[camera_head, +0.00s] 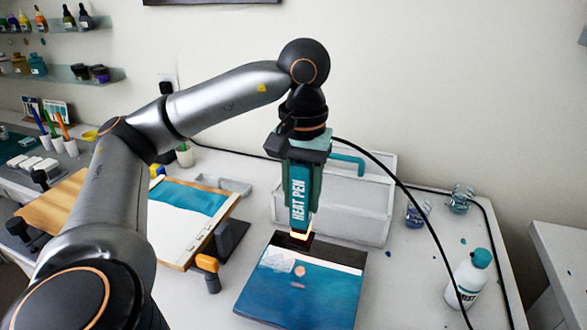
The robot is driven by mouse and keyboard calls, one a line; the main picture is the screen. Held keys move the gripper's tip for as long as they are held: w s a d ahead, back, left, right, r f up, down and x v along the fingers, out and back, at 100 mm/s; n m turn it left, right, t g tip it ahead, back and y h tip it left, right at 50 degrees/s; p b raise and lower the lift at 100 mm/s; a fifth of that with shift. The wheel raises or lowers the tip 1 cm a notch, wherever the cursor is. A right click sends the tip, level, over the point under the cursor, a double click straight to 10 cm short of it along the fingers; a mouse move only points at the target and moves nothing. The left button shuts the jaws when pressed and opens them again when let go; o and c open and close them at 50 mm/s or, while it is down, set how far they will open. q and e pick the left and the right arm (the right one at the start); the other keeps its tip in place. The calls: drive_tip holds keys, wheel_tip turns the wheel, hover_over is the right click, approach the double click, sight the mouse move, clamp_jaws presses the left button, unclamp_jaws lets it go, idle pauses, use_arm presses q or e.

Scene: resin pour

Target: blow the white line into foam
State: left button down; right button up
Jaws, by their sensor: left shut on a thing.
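My left gripper (303,148) is shut on a teal heat pen (299,195) labelled "HEAT PEN". The pen points down and its tip glows orange. The tip is over the dark far edge of a blue resin panel (305,290); I cannot tell whether it touches. The panel lies on the table, blue with a dark band at the far side and a whitish patterned patch (278,262) near its left. A small orange-pink spot shows beside the patch. My right gripper is not in view.
A white caddy (355,208) with a teal handle stands behind the pen. A black cable (408,190) runs from the pen to the right. A white bottle with teal cap (468,280) and two glass jars stand right.

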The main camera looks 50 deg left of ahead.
use_arm(q)
drive_tip(key=shift+w+d+p, duration=1.85)
drive_tip(key=shift+w+d, duration=1.4)
drive_tip(key=shift+d, duration=2.65)
wheel_tip(320, 180, up, 8)
drive_tip(key=p, duration=0.4)
drive_tip(key=shift+r+p, duration=0.25)
drive_tip(key=shift+p, duration=0.1)
